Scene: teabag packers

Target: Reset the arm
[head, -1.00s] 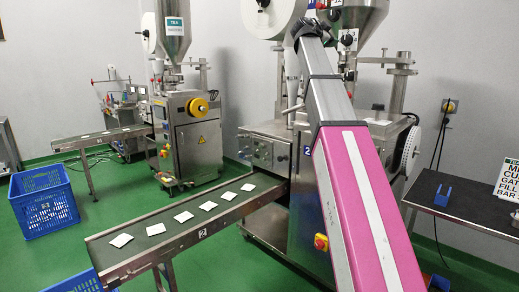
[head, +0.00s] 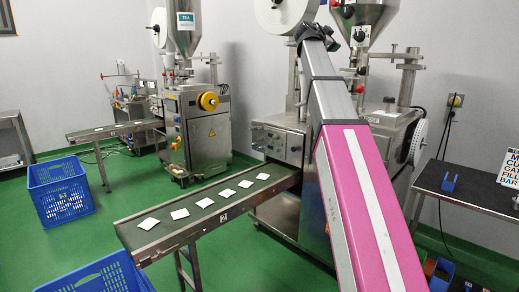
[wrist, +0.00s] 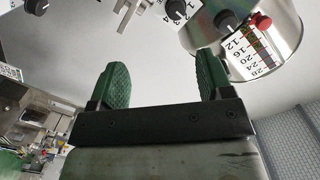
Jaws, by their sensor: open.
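My gripper (wrist: 158,86) shows in the wrist view with its two green fingers wide apart and nothing between them. In the head view my pink and grey arm reaches up across the middle, and the gripper itself cannot be made out at its far end. The steel hopper with a numbered scale (wrist: 259,42) is behind the right finger in the wrist view, and I cannot tell how near it is. The steel hopper (head: 362,14) of the near machine stands right of my arm's upper end.
The near packing machine (head: 283,142) stands behind my arm. Its conveyor (head: 127,232) carries several white teabags. Blue crates (head: 60,190) (head: 97,277) stand on the green floor. A second machine (head: 205,130) is at the back left. A dark table (head: 470,190) stands at the right.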

